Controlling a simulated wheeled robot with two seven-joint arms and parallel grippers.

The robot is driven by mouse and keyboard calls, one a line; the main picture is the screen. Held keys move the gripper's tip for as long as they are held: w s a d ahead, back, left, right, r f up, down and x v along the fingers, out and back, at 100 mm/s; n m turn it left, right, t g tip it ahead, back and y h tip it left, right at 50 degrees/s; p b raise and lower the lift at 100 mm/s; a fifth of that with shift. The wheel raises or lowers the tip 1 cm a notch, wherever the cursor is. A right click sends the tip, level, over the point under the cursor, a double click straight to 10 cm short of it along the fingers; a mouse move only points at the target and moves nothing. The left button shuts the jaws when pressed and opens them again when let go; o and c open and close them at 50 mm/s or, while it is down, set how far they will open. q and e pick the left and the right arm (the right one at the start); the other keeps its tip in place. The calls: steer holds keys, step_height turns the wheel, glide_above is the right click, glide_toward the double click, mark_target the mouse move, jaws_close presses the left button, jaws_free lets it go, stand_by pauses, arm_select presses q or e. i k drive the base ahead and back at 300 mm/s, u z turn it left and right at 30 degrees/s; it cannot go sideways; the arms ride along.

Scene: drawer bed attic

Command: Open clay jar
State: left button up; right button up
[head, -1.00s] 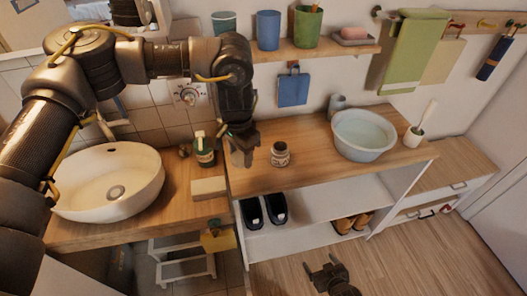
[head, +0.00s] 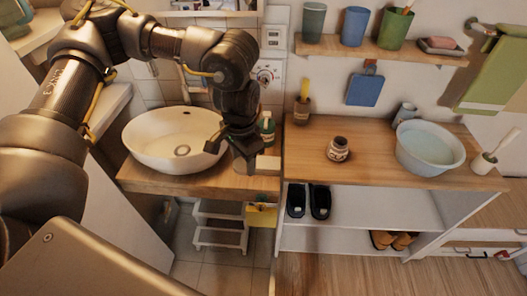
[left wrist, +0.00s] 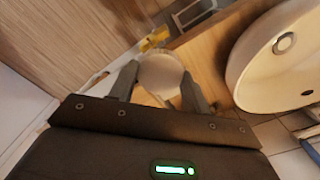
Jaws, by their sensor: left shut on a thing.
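The clay jar (head: 338,149) is small and brown with a pale label. It stands upright on the wooden cabinet top, and its dark mouth appears uncovered. My left gripper (head: 243,162) is left of the jar, above the sink counter near its front edge. In the left wrist view my left gripper (left wrist: 158,88) is shut on a round, pale, disc-like piece (left wrist: 160,73), which looks like a lid. In the head view the held piece is hard to make out. My right gripper does not show now.
A white sink (head: 175,140) lies left of the gripper. A green bottle (head: 267,130) and a pale block (head: 266,166) are close beside it. A pot with a yellow item (head: 303,108) and a basin (head: 429,147) flank the jar. Shoes (head: 308,202) sit below.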

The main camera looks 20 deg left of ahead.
mark_target(337, 150)
steer(key=z, duration=3.65)
steer(key=k, duration=0.75)
steer(key=u, duration=1.8)
steer(key=i, duration=0.5)
